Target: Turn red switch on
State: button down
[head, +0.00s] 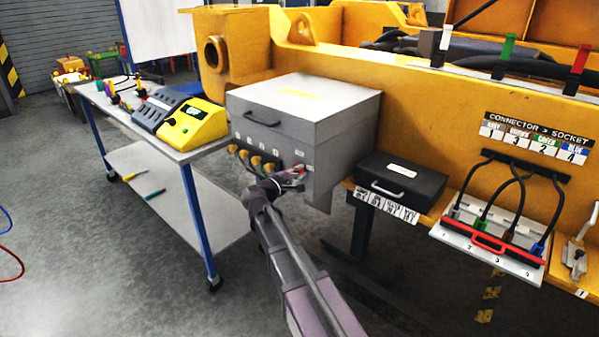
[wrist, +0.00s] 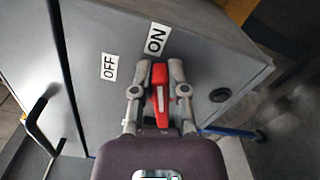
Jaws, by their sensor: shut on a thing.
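The red switch (wrist: 160,78) is on the face of a grey cabinet (head: 310,104). In the wrist view it stands between my gripper's two fingers, and its far end lies just below the "ON" label (wrist: 157,40). The "OFF" label (wrist: 109,66) is to the left of the lever. My gripper (wrist: 158,88) is shut on the red switch, one finger on each side. In the head view my gripper (head: 292,181) is at the lower right of the cabinet front, with only a bit of red showing. Which part of the lever is its pivot is unclear.
Several yellow-brown connectors (head: 256,162) stick out left of my gripper. A cart (head: 196,152) with a yellow device (head: 194,124) stands at left. A black case (head: 400,184) and a connector panel (head: 486,250) are at right. The floor at lower left is mostly clear.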

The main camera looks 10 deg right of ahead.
jog(key=shift+f+m+b, duration=0.2)
jog(key=shift+f+m, duration=0.05)
jog(key=shift+m, duration=0.85)
jog(key=shift+f+m+b, duration=0.2)
jog(key=shift+f+m, duration=0.05)
jog(key=shift+m, duration=0.85)
jog(key=c, duration=0.6)
grip_release()
jog(key=shift+c, duration=0.2)
jog(key=shift+s+a, duration=0.1)
jog(key=v, duration=1.1)
jog(key=shift+s+a, duration=0.2)
jog(key=shift+a, duration=0.15)
